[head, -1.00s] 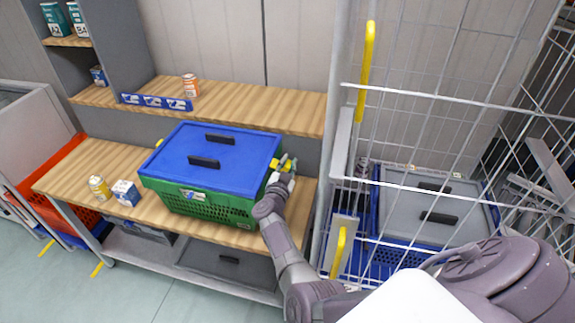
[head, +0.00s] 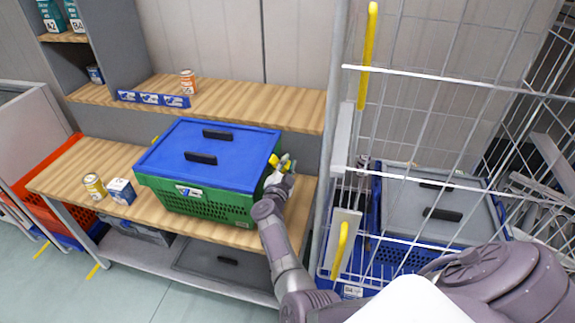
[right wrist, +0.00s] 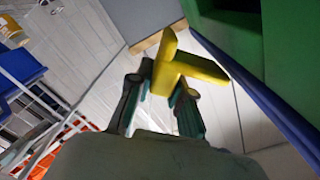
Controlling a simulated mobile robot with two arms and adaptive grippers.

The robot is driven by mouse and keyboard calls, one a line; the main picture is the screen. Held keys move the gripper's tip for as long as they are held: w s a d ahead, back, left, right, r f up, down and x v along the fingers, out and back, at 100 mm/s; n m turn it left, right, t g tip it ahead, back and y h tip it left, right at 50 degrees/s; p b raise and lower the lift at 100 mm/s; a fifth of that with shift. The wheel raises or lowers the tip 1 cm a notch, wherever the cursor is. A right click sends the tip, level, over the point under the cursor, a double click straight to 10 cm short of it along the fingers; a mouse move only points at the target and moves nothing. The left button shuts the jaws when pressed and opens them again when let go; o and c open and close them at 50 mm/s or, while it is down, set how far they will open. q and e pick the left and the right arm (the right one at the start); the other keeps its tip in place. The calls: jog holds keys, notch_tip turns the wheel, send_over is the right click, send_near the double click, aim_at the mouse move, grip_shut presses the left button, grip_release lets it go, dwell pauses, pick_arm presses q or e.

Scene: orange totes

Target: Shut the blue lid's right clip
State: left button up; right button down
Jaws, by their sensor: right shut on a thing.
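The blue lid (head: 235,150) lies on the green crate (head: 190,200) on the wooden bench. Its right clip (head: 273,160) is yellow and shows at the lid's right edge. My right gripper (head: 283,167) is at that side, its fingers shut on the clip. In the right wrist view the yellow T-shaped clip (right wrist: 178,64) sits between the fingertips (right wrist: 162,92), beside the lid's blue edge (right wrist: 285,118) and the green crate wall (right wrist: 290,40). Whether the clip is latched cannot be told. A bit of yellow shows at the lid's left side. My left gripper is not in view.
A wire cage trolley (head: 455,83) with a grey-lidded blue tote (head: 395,250) stands close on the right. A yellow can (head: 94,187) and a small box (head: 121,191) stand left of the crate. A shelf (head: 240,108) runs behind it.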

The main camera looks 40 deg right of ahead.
jog(key=shift+f, duration=0.1)
jog(key=c, duration=1)
grip_release()
jog(key=shift+c, duration=0.2)
